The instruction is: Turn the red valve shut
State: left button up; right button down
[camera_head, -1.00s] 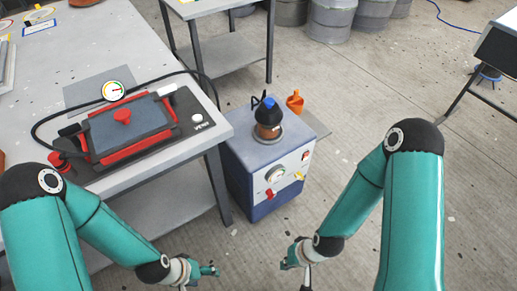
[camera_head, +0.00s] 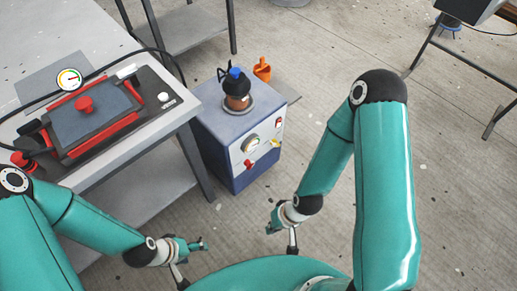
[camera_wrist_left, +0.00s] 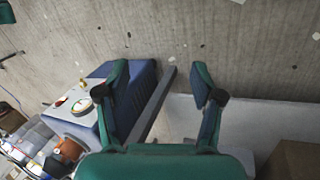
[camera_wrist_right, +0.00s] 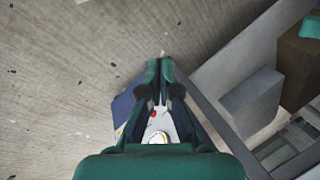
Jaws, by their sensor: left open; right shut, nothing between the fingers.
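A blue-grey machine (camera_head: 215,130) stands on the floor right of the table. Its front face carries a small red handle (camera_head: 248,164), a round dial (camera_head: 251,144) and a yellow handle (camera_head: 275,143). A red valve-like fitting (camera_head: 24,160) sits at the mould's left end; I cannot tell which red part is the valve. My left gripper (camera_head: 203,245) is open and empty, below and left of the machine. My right gripper (camera_head: 272,223) is shut and empty, in front of the machine and apart from it.
The table (camera_head: 95,30) at left holds a red-framed mould (camera_head: 92,122) with a gauge (camera_head: 69,79). Another stand (camera_head: 455,60) is at far right. Floor between is clear.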

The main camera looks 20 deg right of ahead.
aim_at(248, 163)
jog(key=z, duration=1.1)
jog(key=k, duration=1.25)
jog(key=u, duration=1.2)
jog(key=i, duration=1)
